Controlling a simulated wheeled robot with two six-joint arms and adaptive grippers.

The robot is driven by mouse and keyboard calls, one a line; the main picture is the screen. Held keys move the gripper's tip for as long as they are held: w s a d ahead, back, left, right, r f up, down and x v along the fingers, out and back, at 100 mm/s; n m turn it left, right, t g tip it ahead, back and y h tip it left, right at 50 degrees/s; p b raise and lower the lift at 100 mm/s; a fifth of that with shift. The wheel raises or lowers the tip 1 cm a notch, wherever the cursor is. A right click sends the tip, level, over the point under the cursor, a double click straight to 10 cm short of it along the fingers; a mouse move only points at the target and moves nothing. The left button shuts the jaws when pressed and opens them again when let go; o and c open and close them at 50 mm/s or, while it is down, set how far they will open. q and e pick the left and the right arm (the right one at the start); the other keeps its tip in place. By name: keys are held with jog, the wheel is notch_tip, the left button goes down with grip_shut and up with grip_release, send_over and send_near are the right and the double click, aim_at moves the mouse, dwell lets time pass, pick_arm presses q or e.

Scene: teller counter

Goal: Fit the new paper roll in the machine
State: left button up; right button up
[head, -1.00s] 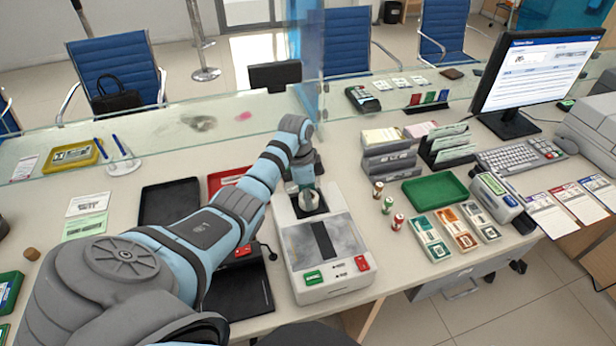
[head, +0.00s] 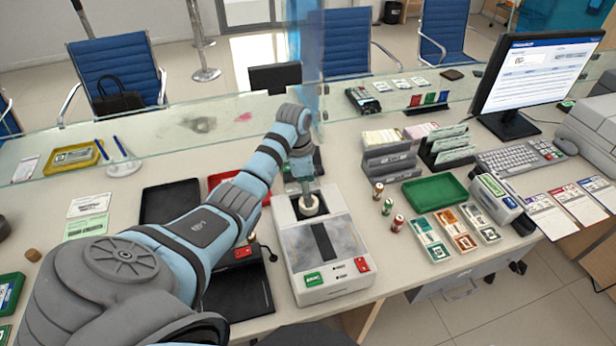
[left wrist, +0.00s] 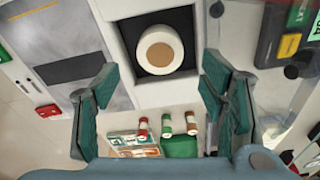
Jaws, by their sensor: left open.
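The white paper roll (head: 309,206) with its tan core sits in the dark square well at the back of the machine (head: 289,245). In the left wrist view the roll (left wrist: 160,50) shows its round end, and the dark well (left wrist: 152,68) surrounds it. My left gripper (head: 304,186) is just above the roll and points down. In the left wrist view its two green-padded fingers (left wrist: 160,95) are spread wide with nothing between them. The machine has a green and a red button at its front. My right gripper is not in view.
Several small coloured rolls (head: 388,206) stand right of the machine, by a green tray (head: 435,191). A black tray (head: 169,203) and a red tray (head: 236,182) lie to the left. A glass screen (head: 200,135) runs behind.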

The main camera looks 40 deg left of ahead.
aim_at(303, 203)
pick_arm(q)
notch_tip(303, 203, up, 9)
jog(key=p, duration=0.1)
jog(key=shift+s+a, duration=0.4)
